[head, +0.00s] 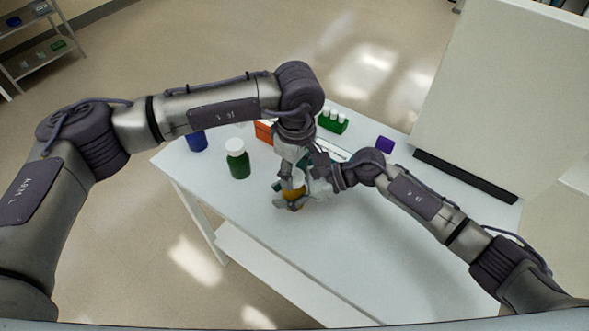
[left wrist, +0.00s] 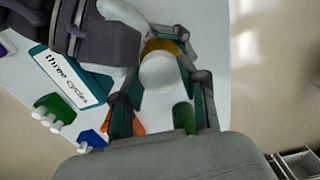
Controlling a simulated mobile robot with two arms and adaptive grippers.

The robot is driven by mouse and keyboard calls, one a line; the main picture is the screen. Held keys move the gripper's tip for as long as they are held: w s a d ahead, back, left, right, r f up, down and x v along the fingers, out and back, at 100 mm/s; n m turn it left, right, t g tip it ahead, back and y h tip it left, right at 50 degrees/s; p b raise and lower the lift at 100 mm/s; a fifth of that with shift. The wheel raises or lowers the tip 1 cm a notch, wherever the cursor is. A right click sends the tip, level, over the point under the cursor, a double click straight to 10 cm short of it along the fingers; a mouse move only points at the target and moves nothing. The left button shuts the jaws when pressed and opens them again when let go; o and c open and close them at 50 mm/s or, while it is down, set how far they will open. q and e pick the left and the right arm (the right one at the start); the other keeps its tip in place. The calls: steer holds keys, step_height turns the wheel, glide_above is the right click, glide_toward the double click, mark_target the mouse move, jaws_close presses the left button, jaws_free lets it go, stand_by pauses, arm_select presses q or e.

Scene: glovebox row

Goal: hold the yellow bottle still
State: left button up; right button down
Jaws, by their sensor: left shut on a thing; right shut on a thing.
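The yellow bottle (head: 293,193) stands near the front edge of the white table, mostly hidden by my grippers in the head view. In the left wrist view its round white cap (left wrist: 162,72) faces the camera, with a strip of the yellow body (left wrist: 168,46) beyond it. My left gripper (head: 289,197) is shut on the bottle, with its fingers on either side in the left wrist view (left wrist: 166,75). My right gripper (head: 313,186) comes in from the right, close against the bottle. It looks shut on the bottle too, but its fingertips are largely hidden.
A green bottle (head: 238,165) and a blue bottle (head: 197,141) stand to the left. An orange box (head: 264,131), a green rack of white-capped vials (head: 332,123) and a purple object (head: 384,144) are behind. A lettered card (left wrist: 68,78) lies nearby. The table's right front is clear.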

arm_select(q)
steer(key=n, duration=1.2)
steer(key=shift+n, duration=0.3)
steer(key=o, duration=1.3)
steer(key=shift+r, duration=0.15)
